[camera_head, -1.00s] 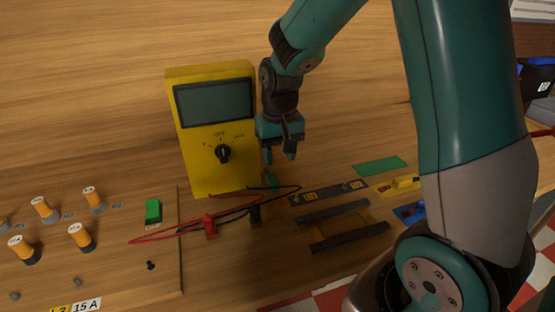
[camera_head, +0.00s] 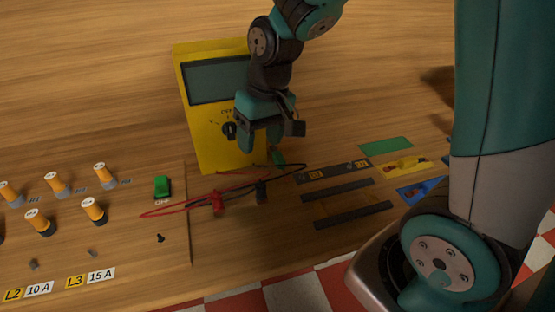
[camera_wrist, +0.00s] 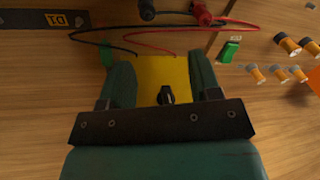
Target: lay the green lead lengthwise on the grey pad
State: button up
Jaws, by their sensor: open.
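The green lead appears to be the small green piece (camera_head: 278,157) on the table in front of the yellow meter's lower right corner; a bit of green also shows by the left finger in the wrist view (camera_wrist: 107,55). My gripper (camera_head: 260,146) is open and empty, in front of the meter and just left of the green piece. In the wrist view its two fingers (camera_wrist: 161,82) stand apart with the meter between them. A dark grey labelled strip (camera_head: 334,172), likely the grey pad, lies to the right; its end shows in the wrist view (camera_wrist: 28,20).
The yellow meter (camera_head: 212,143) stands behind my gripper. Red and black probes (camera_head: 217,203) with looping cables lie in front. Two dark bars (camera_head: 345,189), a green pad (camera_head: 386,146), and yellow (camera_head: 402,165) and blue trays sit right. A fuse board (camera_head: 110,240) is left.

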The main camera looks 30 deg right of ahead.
aim_at(281, 162)
jog(key=w+d+f+m, duration=0.1)
jog(key=w+d+f, duration=0.1)
jog(key=d, duration=0.1)
jog(key=w+d+f+m+h, duration=0.1)
jog(key=w+d+f, duration=0.2)
jog(key=w+d+f+m, duration=0.1)
jog(key=w+d+f, duration=0.1)
jog(key=d+f, duration=0.1)
jog(key=shift+w+d+f+m+h, duration=0.15)
jog(key=shift+d+m+h, duration=0.1)
jog(key=shift+m+h, duration=0.15)
jog(key=shift+w+d+f+g, duration=0.2)
jog(key=shift+f+g, duration=0.1)
jog(key=shift+f+p, duration=0.3)
jog(key=f, duration=0.2)
jog(key=f+p, duration=0.1)
jog(key=f, duration=0.1)
jog(key=f+p, duration=0.1)
jog(key=f, duration=0.2)
jog(key=shift+s, duration=0.25)
jog(key=shift+c, duration=0.4)
grip_shut()
